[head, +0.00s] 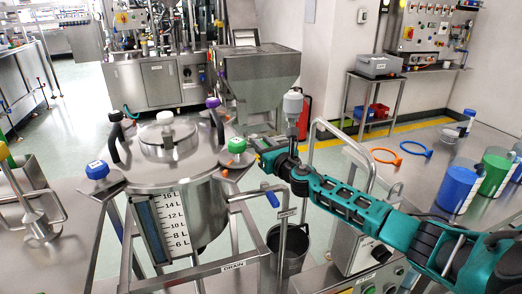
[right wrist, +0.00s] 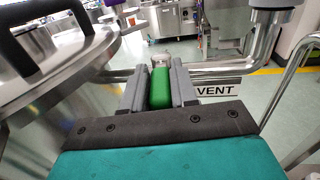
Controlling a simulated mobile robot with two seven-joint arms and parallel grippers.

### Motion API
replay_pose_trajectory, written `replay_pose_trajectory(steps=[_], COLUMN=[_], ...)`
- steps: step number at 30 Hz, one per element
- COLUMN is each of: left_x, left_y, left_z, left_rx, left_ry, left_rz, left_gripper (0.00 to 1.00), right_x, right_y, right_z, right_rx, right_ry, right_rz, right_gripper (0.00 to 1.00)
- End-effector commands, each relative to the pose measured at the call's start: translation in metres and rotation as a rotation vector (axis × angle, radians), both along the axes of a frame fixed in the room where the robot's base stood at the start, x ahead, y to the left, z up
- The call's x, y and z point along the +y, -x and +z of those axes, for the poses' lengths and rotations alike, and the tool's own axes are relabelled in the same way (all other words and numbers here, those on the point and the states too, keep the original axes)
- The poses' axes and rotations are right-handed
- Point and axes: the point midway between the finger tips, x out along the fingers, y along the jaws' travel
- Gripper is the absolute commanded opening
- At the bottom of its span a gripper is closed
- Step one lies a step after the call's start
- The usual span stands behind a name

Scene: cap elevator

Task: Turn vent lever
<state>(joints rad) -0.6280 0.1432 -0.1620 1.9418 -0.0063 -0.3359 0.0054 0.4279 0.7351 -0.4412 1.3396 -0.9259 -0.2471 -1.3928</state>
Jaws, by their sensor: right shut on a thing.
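The vent lever, with a green grip (right wrist: 160,88), shows in the right wrist view between the two grey fingers of my right gripper (right wrist: 159,84). The fingers are shut on the green grip. In the head view my right gripper (head: 261,149) is at the right side of the steel vessel (head: 172,168), below the grey-topped fitting (head: 293,105). The lever is mostly hidden there. My left gripper is not in view.
A bucket (head: 288,248) stands below. The right table (head: 430,170) holds blue and green jugs and rings. A metal rail (head: 345,135) curves beside my right arm.

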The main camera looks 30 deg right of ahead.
Motion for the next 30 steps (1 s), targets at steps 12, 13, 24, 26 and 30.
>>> replay_pose_trajectory(steps=[12, 13, 24, 26, 30], left_x=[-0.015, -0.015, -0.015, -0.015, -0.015], left_y=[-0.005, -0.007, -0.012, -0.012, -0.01], left_z=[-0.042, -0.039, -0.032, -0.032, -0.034], left_rx=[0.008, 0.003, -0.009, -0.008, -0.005], left_ry=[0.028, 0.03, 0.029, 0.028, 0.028], left_rz=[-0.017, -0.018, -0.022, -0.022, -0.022], left_gripper=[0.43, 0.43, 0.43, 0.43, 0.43], right_x=[-0.009, -0.009, -0.009, -0.009, -0.009], right_y=[-0.001, -0.001, -0.001, -0.001, -0.001], right_z=[-0.002, -0.001, 0.001, 0.001, 0.001], right_rx=[-0.003, -0.002, -0.001, -0.001, -0.001], right_ry=[0.001, 0.0, 0.0, 0.0, 0.0], right_rz=[0.233, 0.239, 0.248, 0.248, 0.248], right_gripper=[0.0, 0.0, 0.0, 0.33, 0.47])
